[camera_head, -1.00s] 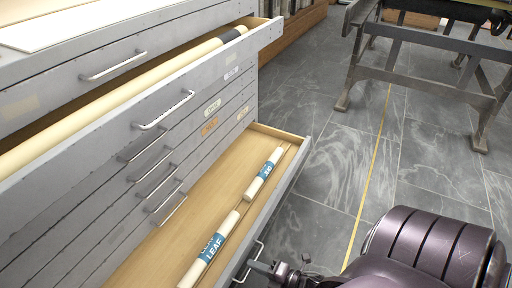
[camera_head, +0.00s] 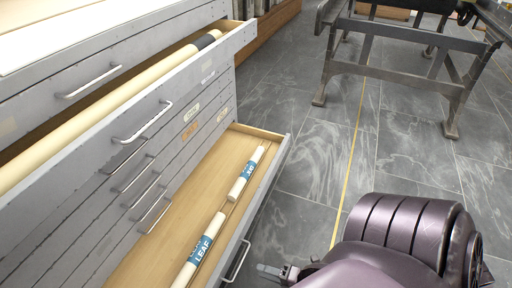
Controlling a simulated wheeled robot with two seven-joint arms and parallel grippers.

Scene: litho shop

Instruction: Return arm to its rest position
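My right arm enters at the lower right, its purple-grey links filling that corner. My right gripper (camera_head: 268,269) shows small at the bottom edge, just right of the handle (camera_head: 237,262) of the open bottom drawer (camera_head: 283,160). A gap of floor shows between the gripper and that handle. The fingers overlap from this angle, so I cannot see whether they are open or shut. My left arm and gripper are out of view.
The drawer holds two white rolls, a nearer one (camera_head: 207,245) and a farther one (camera_head: 246,173), with blue labels. An upper drawer (camera_head: 240,37) is also open, with a long cream roll (camera_head: 110,108). A metal-framed table (camera_head: 393,80) stands behind; grey floor lies between.

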